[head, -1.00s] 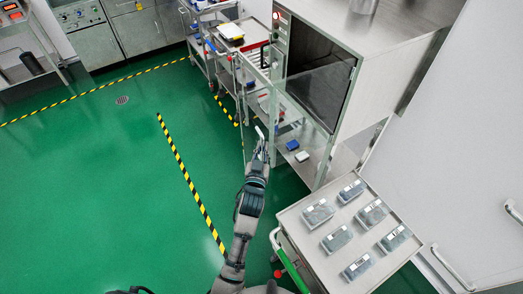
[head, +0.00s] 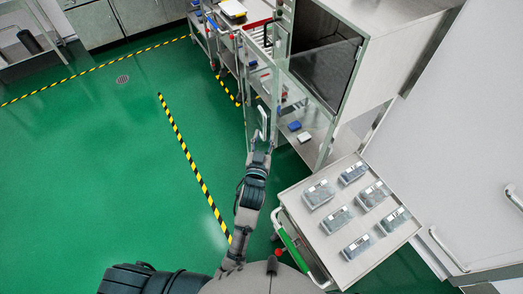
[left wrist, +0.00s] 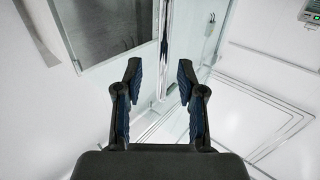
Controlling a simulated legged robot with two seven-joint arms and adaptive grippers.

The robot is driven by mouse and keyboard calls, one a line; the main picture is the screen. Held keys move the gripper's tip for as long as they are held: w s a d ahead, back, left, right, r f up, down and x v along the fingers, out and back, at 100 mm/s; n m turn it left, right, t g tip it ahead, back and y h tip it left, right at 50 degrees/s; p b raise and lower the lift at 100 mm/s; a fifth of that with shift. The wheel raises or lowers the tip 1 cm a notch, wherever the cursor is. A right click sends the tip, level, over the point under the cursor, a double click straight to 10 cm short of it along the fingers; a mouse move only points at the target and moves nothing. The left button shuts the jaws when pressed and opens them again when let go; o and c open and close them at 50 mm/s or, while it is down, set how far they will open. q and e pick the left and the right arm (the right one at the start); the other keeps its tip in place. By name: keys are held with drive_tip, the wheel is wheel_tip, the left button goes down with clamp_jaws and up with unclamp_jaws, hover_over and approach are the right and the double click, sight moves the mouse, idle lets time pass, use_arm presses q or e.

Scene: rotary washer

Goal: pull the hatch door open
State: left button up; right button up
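The hatch door (head: 257,70) is a clear glass panel with a thin frame. In the head view it stands out at an angle from the left side of the washer cabinet (head: 379,65), whose dark opening (head: 325,60) shows to the right. My left gripper (head: 263,120) is at the lower part of the door in this view; contact cannot be told. In the left wrist view its two fingers (left wrist: 159,82) are spread apart. The glass door's edge (left wrist: 167,55) shows beyond and between them, with nothing clearly gripped. My right gripper is not in view.
A steel cart (head: 345,262) with several clear-lidded boxes stands at the lower right, close to my arm. Shelves with blue and white items stand behind and below the door. Green floor with a striped line (head: 190,165) is open to the left.

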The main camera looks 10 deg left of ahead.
use_arm(q)
drive_tip(key=s, duration=0.8)
drive_tip(key=shift+a, duration=0.15)
